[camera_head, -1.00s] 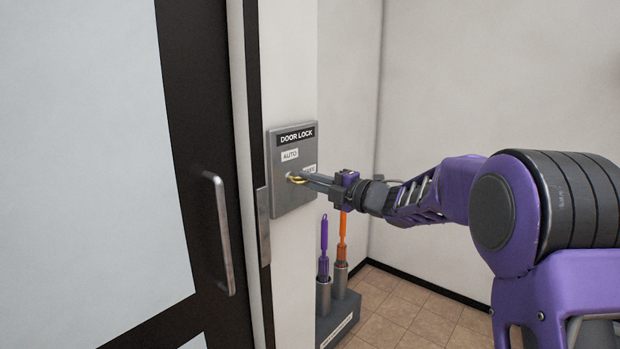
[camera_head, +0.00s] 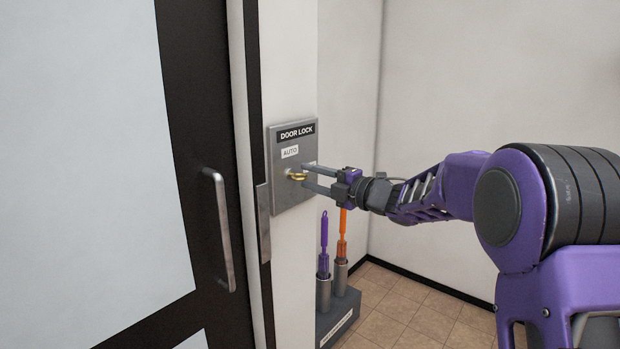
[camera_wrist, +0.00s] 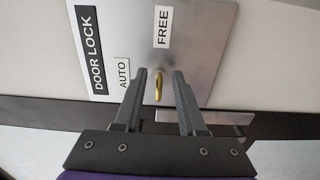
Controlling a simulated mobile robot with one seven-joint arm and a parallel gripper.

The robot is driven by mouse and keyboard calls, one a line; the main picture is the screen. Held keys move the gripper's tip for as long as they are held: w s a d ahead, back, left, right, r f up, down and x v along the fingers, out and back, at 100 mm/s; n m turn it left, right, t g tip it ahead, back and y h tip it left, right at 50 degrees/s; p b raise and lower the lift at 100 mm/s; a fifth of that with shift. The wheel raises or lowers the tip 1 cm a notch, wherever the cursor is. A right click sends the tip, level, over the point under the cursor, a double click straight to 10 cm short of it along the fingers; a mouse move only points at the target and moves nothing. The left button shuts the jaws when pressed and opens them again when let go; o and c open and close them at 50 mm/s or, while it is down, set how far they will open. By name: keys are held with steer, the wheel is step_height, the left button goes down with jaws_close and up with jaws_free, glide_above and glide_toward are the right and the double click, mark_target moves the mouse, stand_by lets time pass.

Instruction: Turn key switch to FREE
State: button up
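The grey DOOR LOCK plate (camera_head: 284,200) is on the wall right of the door. It carries an AUTO label (camera_head: 290,152) at its upper left and a FREE label (camera_wrist: 163,27), largely hidden behind a finger in the head view. A brass key (camera_head: 297,176) sticks out of the switch below the labels. It also shows in the wrist view (camera_wrist: 158,88). My gripper (camera_head: 311,177) is open, with one finger above the key and one below. In the wrist view the key lies between the fingertips (camera_wrist: 162,76), with visible gaps. I cannot tell exactly which label it points to.
A dark-framed door with a metal handle (camera_head: 224,230) stands to the left. Below the plate, a grey holder (camera_head: 338,318) carries a purple-handled tool (camera_head: 324,248) and an orange-handled tool (camera_head: 342,237). The floor at the right corner is clear.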

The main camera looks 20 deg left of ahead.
steer(key=b+v, duration=0.1)
steer(key=v, duration=1.6)
